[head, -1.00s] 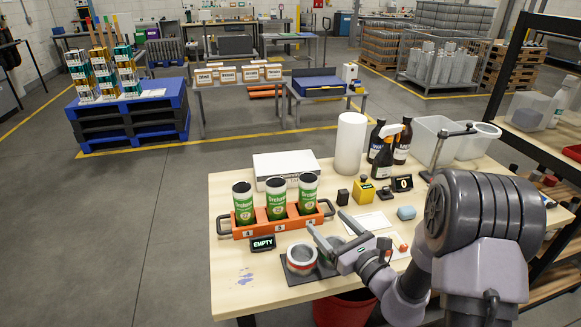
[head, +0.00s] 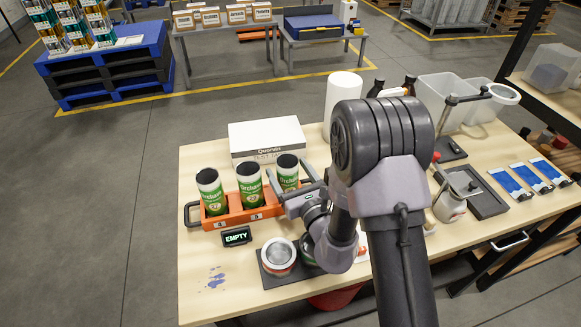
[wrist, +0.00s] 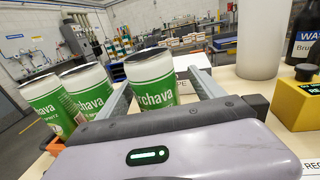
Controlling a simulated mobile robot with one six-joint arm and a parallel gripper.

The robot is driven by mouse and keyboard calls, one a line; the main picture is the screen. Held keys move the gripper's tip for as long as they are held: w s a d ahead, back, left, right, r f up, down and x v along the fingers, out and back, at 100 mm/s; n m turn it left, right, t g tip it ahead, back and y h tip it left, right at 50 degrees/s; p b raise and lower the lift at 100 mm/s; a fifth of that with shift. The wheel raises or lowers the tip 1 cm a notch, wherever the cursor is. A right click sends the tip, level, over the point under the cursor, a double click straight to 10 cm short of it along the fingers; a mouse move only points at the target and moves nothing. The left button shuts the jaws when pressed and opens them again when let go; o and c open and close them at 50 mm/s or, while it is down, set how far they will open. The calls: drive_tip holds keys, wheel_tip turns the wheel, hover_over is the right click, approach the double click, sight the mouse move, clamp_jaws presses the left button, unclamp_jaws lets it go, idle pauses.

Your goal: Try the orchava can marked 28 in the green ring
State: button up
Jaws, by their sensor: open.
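Three green-and-white Orchava cans with dark tops stand in an orange rack: the left can (head: 211,192), the middle can (head: 250,186) and the right can (head: 288,172). Their numbers are too small or hidden to read surely. My gripper (head: 291,180) is open, its fingers on either side of the right can. In the wrist view the right can (wrist: 151,80) stands upright between the fingers, with no clear grip on it. A red-and-white ring (head: 278,257) sits on a dark plate. The green ring (head: 307,256) beside it is mostly hidden by my arm.
The orange rack (head: 233,221) has dark side handles. A small display (head: 236,236) reading EMPTY stands in front of it. A white box (head: 266,140) is behind the rack, with a white cylinder (head: 342,90) to its right. The table's left front is clear apart from ink stains.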

drive_tip(key=shift+w+a, duration=0.1)
drive_tip(key=shift+a, duration=0.05)
drive_tip(key=shift+s+r, duration=0.2)
drive_tip(key=shift+s, duration=0.2)
drive_tip(key=shift+c, duration=0.4)
drive_tip(key=c, duration=1.3)
wheel_tip(320, 180, up, 10)
drive_tip(key=p, duration=0.5)
drive_tip(key=shift+r, duration=0.15)
drive_tip(key=shift+w+r+p, duration=0.1)
drive_tip(key=shift+r+p, duration=2.85)
drive_tip(key=shift+r, duration=0.4)
